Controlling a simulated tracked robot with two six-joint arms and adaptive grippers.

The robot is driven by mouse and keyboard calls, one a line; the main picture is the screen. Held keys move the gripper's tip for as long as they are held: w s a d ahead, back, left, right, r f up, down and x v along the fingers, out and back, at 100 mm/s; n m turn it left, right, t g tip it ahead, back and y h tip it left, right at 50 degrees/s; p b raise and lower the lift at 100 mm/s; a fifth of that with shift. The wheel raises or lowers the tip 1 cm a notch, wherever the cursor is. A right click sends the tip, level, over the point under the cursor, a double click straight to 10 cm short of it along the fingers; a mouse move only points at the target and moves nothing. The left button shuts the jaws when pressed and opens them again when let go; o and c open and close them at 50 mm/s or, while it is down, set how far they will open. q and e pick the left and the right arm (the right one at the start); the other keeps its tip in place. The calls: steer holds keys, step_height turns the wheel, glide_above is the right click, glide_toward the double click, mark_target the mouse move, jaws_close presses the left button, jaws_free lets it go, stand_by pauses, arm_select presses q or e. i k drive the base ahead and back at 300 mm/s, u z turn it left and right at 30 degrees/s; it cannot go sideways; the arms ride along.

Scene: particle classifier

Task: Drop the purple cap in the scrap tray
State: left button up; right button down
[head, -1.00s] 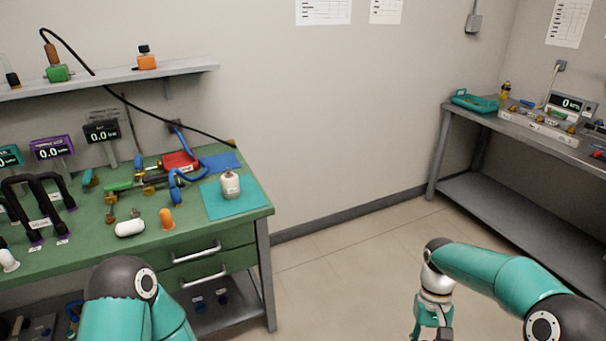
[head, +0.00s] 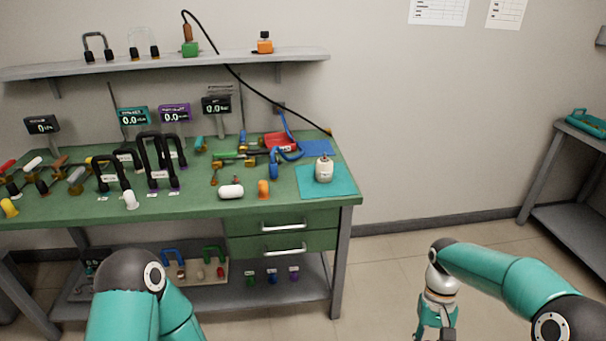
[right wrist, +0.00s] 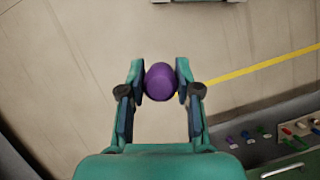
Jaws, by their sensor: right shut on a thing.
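My right gripper (right wrist: 160,83) is shut on the purple cap (right wrist: 160,82), which sits between its fingertips in the right wrist view. In the head view only the upper part of this gripper (head: 435,327) shows at the bottom edge, and the cap is hidden. A small red tray (head: 281,142) lies at the back right of the green bench. I cannot tell from the pictures which is the scrap tray. My left arm shows at the lower left, its gripper out of view.
The green bench (head: 90,212) holds hoses, displays and a white canister (head: 324,170) on a teal mat (head: 345,190). A wall shelf (head: 160,65) hangs above. A grey side table (head: 575,178) stands at right. Floor between them is clear. A yellow line (right wrist: 265,65) crosses the floor.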

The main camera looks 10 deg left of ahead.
mark_target(279, 149)
steer(key=z, duration=1.65)
steer(key=i, duration=0.1)
steer(key=u, duration=2.8)
steer(key=i, duration=0.7)
steer(key=u, duration=0.1)
steer(key=i, duration=0.3)
steer(key=z, duration=0.25)
steer(key=k, duration=0.9)
steer(key=u, duration=0.15)
steer(key=i, duration=0.9)
steer(key=z, duration=0.05)
